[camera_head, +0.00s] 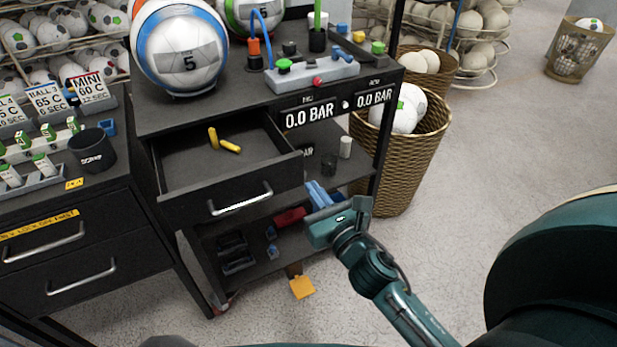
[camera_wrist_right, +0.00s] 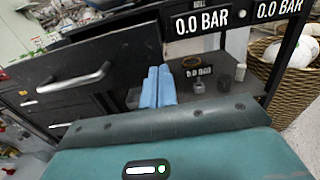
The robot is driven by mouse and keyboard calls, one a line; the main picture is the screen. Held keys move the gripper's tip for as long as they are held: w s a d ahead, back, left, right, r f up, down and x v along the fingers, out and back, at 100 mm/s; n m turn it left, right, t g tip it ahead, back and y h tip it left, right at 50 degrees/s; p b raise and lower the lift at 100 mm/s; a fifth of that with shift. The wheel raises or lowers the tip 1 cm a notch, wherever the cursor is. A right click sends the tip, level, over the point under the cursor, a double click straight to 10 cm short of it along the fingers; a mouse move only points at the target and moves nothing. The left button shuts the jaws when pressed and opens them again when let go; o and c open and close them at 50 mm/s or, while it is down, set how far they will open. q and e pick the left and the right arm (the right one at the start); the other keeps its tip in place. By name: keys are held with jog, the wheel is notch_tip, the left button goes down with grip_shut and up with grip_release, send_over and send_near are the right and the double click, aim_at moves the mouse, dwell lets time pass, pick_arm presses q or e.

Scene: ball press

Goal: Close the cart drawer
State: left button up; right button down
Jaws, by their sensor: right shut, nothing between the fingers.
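The black cart drawer (camera_head: 180,205) is pulled out of the cart, and its inside shows in the head view. Its front with a metal bar handle (camera_head: 240,200) faces the lower right. The drawer front also shows in the wrist view (camera_wrist_right: 120,58), left of the fingers. Yellow pieces (camera_head: 225,142) lie on the drawer floor. My right gripper (camera_head: 318,191) has blue fingers, which show pressed together in the wrist view (camera_wrist_right: 158,86). It is shut and empty, right of the handle and apart from it. My left gripper is out of view.
The cart top (camera_head: 200,115) carries a large ball (camera_head: 182,50) and a pump block (camera_head: 318,72). A lower shelf (camera_head: 340,170) holds small items close to my right gripper. A wicker basket (camera_head: 400,170) stands right of the cart.

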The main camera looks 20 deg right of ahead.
aim_at(301, 174)
jog(key=shift+w+a, duration=0.1)
jog(key=shift+w, duration=1.45)
jog(key=shift+w, duration=0.15)
